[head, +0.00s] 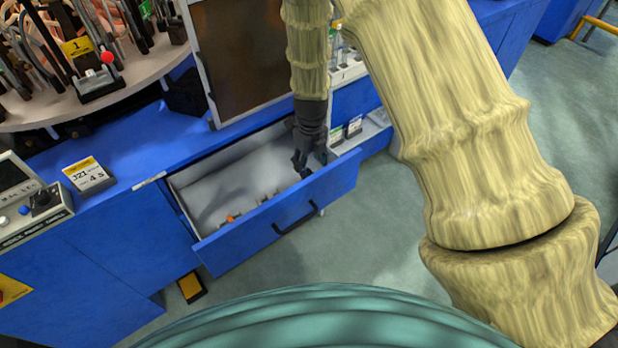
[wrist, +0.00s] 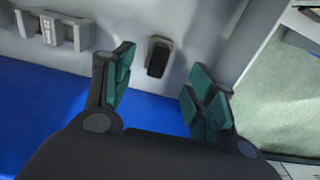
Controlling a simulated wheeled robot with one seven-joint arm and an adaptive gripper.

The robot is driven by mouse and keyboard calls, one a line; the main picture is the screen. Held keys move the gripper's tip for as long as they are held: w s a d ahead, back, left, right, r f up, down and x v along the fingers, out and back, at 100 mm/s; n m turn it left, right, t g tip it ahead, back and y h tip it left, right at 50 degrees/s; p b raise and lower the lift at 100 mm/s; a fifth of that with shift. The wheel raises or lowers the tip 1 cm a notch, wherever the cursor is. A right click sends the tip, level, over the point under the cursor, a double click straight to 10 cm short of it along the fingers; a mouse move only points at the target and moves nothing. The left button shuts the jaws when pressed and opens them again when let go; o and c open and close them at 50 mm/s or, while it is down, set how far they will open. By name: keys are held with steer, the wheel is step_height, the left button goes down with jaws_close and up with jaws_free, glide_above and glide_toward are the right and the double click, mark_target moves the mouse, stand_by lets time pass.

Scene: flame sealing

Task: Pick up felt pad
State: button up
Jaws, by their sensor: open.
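My gripper (head: 308,160) hangs down at the right end of the open drawer, with its fingers spread and nothing between them. In the wrist view my gripper (wrist: 155,85) shows green finger pads apart. A small dark rounded block with a brownish face (wrist: 158,56) lies in the pale drawer, beyond and between the fingertips. It may be the felt pad, but I cannot tell for sure. In the head view a small dark blue-black thing (head: 306,173) shows just below the fingers.
The drawer has a blue front (head: 255,238) with a dark handle (head: 295,217). Grey holders (wrist: 55,30) stand left of the block. An orange thing (head: 232,217) lies in the drawer. Open floor (head: 390,225) lies right of it.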

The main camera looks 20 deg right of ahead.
mark_target(310, 172)
steer(key=shift+a+f+p, duration=0.15)
steer(key=shift+f+p, duration=0.15)
steer(key=shift+f, duration=2.9)
steer(key=c, duration=1.2)
steer(key=shift+r+b, duration=0.3)
steer(key=shift+r, duration=4.7)
